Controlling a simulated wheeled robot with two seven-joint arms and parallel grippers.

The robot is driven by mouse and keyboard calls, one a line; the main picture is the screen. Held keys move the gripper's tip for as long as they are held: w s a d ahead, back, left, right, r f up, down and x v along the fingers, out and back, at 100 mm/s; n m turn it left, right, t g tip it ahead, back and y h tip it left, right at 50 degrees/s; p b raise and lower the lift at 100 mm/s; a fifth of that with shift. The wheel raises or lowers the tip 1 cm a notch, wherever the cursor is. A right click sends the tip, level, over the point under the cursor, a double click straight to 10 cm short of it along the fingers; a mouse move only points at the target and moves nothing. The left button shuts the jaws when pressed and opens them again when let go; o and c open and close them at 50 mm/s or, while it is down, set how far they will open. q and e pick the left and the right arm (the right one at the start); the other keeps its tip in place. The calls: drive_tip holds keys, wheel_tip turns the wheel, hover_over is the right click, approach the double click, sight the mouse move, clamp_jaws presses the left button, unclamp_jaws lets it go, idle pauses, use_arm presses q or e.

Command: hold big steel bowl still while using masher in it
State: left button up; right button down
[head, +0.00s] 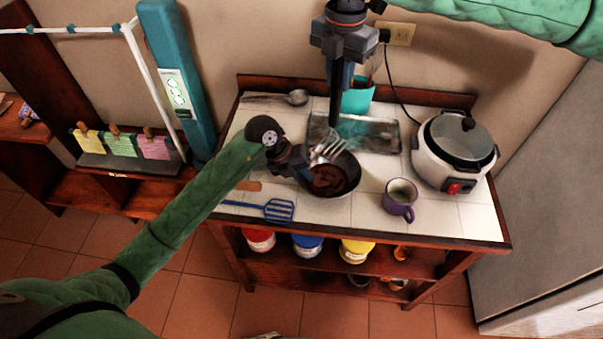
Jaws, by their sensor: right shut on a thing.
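The big steel bowl (344,188) stands on the tiled worktop with brown food in it. My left gripper (306,172) is at the bowl's left rim. Its fingertips are partly hidden against the rim, so I cannot tell if they are closed on it. My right gripper (340,78) is above the bowl, shut on the upright dark handle of the masher. The masher's silver wire head (328,149) is at the bowl's back rim, over the opening. I cannot tell if it touches the food.
A blue slotted utensil (278,210) lies left of the bowl. A purple mug (400,198) and a white rice cooker (436,150) stand to the right. Behind are a glass tray (378,134), a teal container (358,98) and a ladle (297,97). The front right worktop is clear.

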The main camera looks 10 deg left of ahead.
idle(0.3)
drive_tip(key=w+f+g, duration=0.1)
drive_tip(key=w+f, duration=0.1)
drive_tip(key=f, duration=0.4)
drive_tip(key=w+f+g, duration=0.1)
drive_tip(key=w+f, duration=0.2)
drive_tip(key=f, duration=0.4)
drive_tip(key=shift+f+g, duration=0.3)
drive_tip(key=shift+g, duration=0.1)
idle(0.9)
drive_tip(key=shift+x, duration=0.8)
idle(0.9)
drive_tip(key=shift+s+v, duration=0.2)
drive_tip(key=shift+v, duration=1.25)
drive_tip(key=shift+w+x, duration=0.2)
drive_tip(key=shift+x, duration=0.55)
drive_tip(key=shift+w+x, duration=0.15)
drive_tip(key=shift+x, duration=0.65)
